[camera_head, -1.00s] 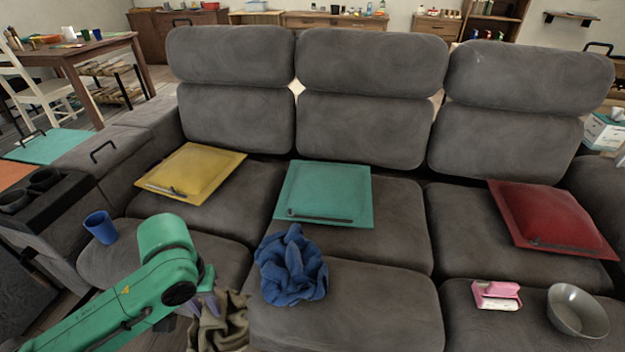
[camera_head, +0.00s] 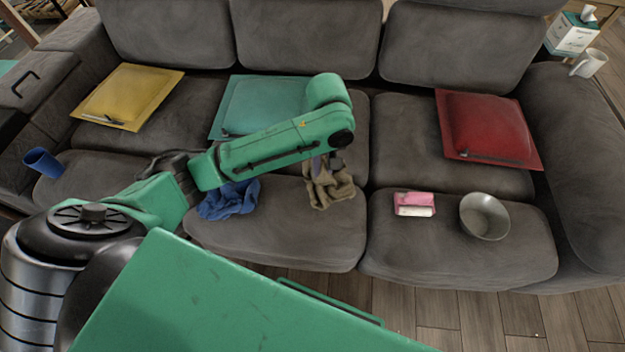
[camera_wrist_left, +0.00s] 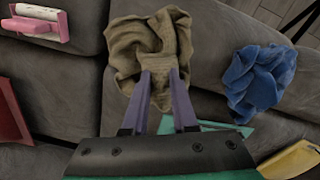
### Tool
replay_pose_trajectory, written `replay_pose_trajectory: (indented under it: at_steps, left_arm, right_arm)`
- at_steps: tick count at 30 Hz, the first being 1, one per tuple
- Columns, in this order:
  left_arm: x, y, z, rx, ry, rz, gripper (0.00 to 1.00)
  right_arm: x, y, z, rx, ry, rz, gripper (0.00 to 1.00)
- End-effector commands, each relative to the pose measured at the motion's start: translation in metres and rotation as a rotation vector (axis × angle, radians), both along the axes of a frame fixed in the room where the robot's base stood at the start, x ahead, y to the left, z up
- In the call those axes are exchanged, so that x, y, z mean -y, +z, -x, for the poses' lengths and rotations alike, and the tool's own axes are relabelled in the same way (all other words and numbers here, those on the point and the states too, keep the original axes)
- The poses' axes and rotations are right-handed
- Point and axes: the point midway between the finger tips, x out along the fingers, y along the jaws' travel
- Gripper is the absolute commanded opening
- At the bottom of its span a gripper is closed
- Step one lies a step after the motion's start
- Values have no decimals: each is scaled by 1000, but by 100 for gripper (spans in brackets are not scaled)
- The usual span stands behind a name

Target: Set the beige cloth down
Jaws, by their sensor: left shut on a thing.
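The beige cloth (camera_head: 330,184) is a crumpled bundle at the middle seat of the grey sofa, near its right end. My left gripper (camera_head: 322,160) is shut on its upper part, and the cloth spreads below the fingers. In the left wrist view the two purple fingers (camera_wrist_left: 162,85) pinch a bunched fold of the beige cloth (camera_wrist_left: 135,42). I cannot tell whether the cloth touches the seat. My right gripper is not in view.
A blue cloth (camera_head: 230,200) lies left of the beige one. A pink and white object (camera_head: 414,203) and a grey bowl (camera_head: 485,216) sit on the right seat. Teal (camera_head: 255,103), yellow (camera_head: 128,95) and red (camera_head: 485,125) cushions lie further back. A blue cup (camera_head: 42,162) is far left.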

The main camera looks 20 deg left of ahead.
Motion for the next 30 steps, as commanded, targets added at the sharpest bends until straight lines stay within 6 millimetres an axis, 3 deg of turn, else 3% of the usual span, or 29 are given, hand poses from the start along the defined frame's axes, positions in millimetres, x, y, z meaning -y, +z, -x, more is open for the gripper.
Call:
replay_pose_trajectory:
  at_steps: [1,6,11,15,27,28,30]
  left_arm:
    - [-1,-22,0,-2,1,-2,0]
    - [-1,-74,0,0,-1,-1,0]
    - [-1,-99,0,2,-2,-1,0]
    - [-1,-127,0,1,-3,-1,0]
    - [-1,-136,0,3,-4,0,0]
    - [-1,-136,0,3,-4,0,37]
    - [-1,-135,0,3,-4,0,56]
  right_arm:
    - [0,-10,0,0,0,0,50]
    - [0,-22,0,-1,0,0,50]
    - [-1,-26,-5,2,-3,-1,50]
    - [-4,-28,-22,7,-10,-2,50]
    - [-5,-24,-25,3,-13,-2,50]
    - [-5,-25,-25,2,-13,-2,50]
    - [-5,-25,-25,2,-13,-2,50]
